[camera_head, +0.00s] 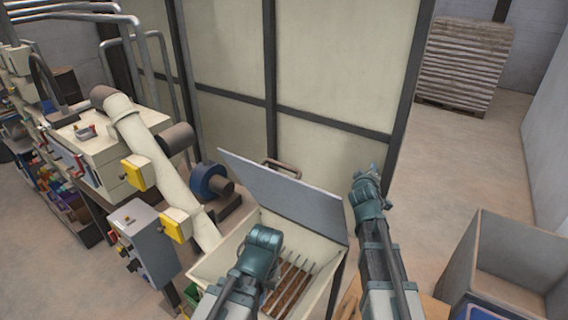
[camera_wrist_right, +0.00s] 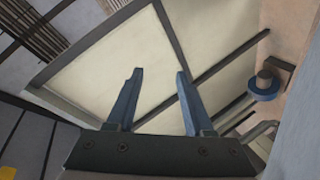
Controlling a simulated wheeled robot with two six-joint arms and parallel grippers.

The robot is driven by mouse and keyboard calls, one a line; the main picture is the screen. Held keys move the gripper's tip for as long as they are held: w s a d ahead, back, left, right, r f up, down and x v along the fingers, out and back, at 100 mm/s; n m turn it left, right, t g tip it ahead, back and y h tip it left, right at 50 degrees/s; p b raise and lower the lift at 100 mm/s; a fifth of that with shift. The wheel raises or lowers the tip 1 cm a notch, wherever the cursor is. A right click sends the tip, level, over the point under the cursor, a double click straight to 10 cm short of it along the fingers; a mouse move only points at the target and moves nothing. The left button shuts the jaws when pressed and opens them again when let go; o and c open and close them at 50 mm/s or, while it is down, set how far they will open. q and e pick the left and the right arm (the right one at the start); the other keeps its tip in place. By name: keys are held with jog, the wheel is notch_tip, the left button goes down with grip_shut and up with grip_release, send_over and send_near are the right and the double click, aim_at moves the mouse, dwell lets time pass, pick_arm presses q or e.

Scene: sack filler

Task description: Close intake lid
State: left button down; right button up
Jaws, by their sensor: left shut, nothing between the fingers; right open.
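The intake lid (camera_head: 290,200) is a grey flat panel, standing open and tilted up at the back of the cream intake box (camera_head: 215,262). A brown handle (camera_head: 283,166) shows at its far upper edge.
A sloped cream chute (camera_head: 160,160) comes down to the box's left side, near a grey control box (camera_head: 143,240). A blue motor (camera_head: 210,183) stands behind. A panelled wall (camera_head: 320,80) is at the back. A large open bin (camera_head: 510,260) is at the right.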

jog(key=w+a+r+n+t+y, duration=0.4)
jog(key=w+a+r+n+y, duration=0.6)
jog(key=n+y, duration=0.65)
jog(key=n+g+y, duration=0.3)
jog(key=n+g, duration=1.1)
jog(key=n, duration=0.3)
send_near(284, 167)
jog(key=shift+m, duration=0.25)
jog(key=x, duration=0.3)
jog(key=b+x, duration=0.1)
jog(key=x, duration=0.3)
jog(key=b+x, duration=0.1)
jog(key=x, duration=0.2)
jog(key=shift+w+f, duration=0.25)
jog(key=shift+w, duration=0.2)
jog(key=shift+c, duration=0.3)
grip_shut()
jog(key=shift+t, duration=0.3)
